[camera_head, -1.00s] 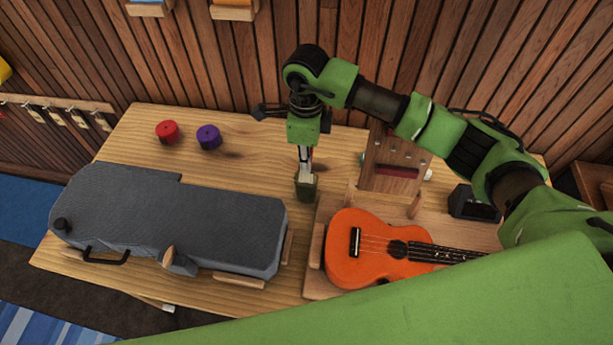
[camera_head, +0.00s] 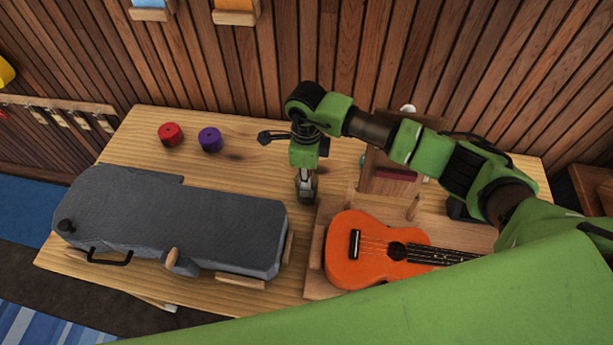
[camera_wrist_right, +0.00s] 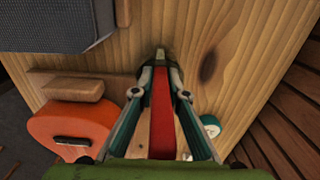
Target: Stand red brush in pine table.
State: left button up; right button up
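My right gripper (camera_head: 306,178) points straight down over the pine table (camera_head: 250,165), between the grey case and the ukulele. In the right wrist view its fingertips (camera_wrist_right: 160,76) are closed together at the far end of a long red bar, which looks like the red brush (camera_wrist_right: 161,125) and runs between the fingers. A small dark olive holder (camera_head: 307,193) stands on the table at the fingertips; they overlap it in the head view. I cannot tell whether the brush's lower end is inside it. My left gripper is not in view.
A grey case (camera_head: 180,222) lies left and an orange ukulele (camera_head: 365,255) right, in a wooden cradle. A wooden rack (camera_head: 380,185) stands behind the ukulele. Red (camera_head: 170,133) and purple (camera_head: 210,139) round items sit at the back left. The table between them and the gripper is clear.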

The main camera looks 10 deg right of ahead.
jog(key=shift+o, duration=1)
jog(key=shift+r+p, duration=0.25)
jog(key=shift+p, duration=0.2)
jog(key=r+b, duration=0.1)
jog(key=r, duration=0.1)
jog(key=r+b, duration=0.2)
jog(key=shift+d, duration=0.2)
notch_tip(320, 180, up, 8)
jog(key=shift+s+r+b, duration=0.15)
jog(key=shift+r+b, duration=0.05)
jog(key=shift+b, duration=0.9)
jog(key=shift+r, duration=0.55)
